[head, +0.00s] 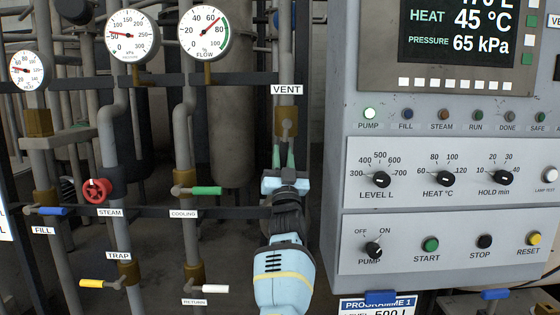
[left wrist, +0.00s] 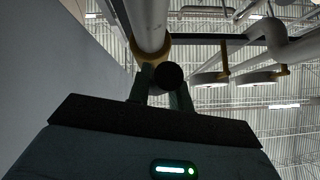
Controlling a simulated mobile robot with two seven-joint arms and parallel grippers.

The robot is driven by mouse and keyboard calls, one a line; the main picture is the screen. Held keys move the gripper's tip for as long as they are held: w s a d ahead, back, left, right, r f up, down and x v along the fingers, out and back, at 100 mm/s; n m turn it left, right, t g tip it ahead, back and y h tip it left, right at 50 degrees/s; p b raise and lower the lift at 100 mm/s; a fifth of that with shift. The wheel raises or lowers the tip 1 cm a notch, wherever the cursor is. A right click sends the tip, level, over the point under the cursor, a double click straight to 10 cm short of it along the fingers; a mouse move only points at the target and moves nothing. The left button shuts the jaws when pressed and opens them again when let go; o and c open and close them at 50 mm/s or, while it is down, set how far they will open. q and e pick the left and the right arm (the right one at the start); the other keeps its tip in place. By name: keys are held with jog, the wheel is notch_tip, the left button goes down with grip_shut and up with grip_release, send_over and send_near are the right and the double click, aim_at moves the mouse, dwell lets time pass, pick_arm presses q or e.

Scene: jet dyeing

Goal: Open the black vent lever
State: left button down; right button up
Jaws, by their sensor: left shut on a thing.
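The VENT label (head: 287,90) hangs on a vertical pipe right of the gauges, above the brass vent valve (head: 286,115). My left gripper (head: 283,158) reaches up from below, just under this valve. In the left wrist view its two fingers (left wrist: 160,92) are shut on the dark round end of the black vent lever (left wrist: 169,75), below the brass valve and pipe. In the head view the lever is mostly hidden by the fingers, so its exact angle is hard to tell. My right gripper is not in view.
The grey control panel (head: 352,130) stands close to the right of my left gripper. To the left are pipes with a green lever (head: 207,190) labelled COOLING, a red STEAM wheel (head: 97,190), a blue FILL lever (head: 52,211) and the flow gauge (head: 205,33).

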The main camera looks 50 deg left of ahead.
pick_arm(q)
jog(key=shift+w+d+n+g+y, duration=0.25)
jog(key=shift+n+g+y, duration=0.15)
jog(key=shift+n+g, duration=0.45)
jog(key=shift+w+d+n+g+y, duration=0.2)
jog(key=shift+n+g+y, duration=0.2)
jog(key=shift+n+g, duration=0.4)
jog(key=shift+n, duration=0.25)
jog(key=c, duration=1.3)
grip_release()
jog(key=shift+f, duration=0.15)
jog(key=v, duration=0.7)
jog(key=shift+s+d+f+b, duration=0.1)
jog(key=shift+d+f+b, duration=0.1)
jog(key=shift+b, duration=0.2)
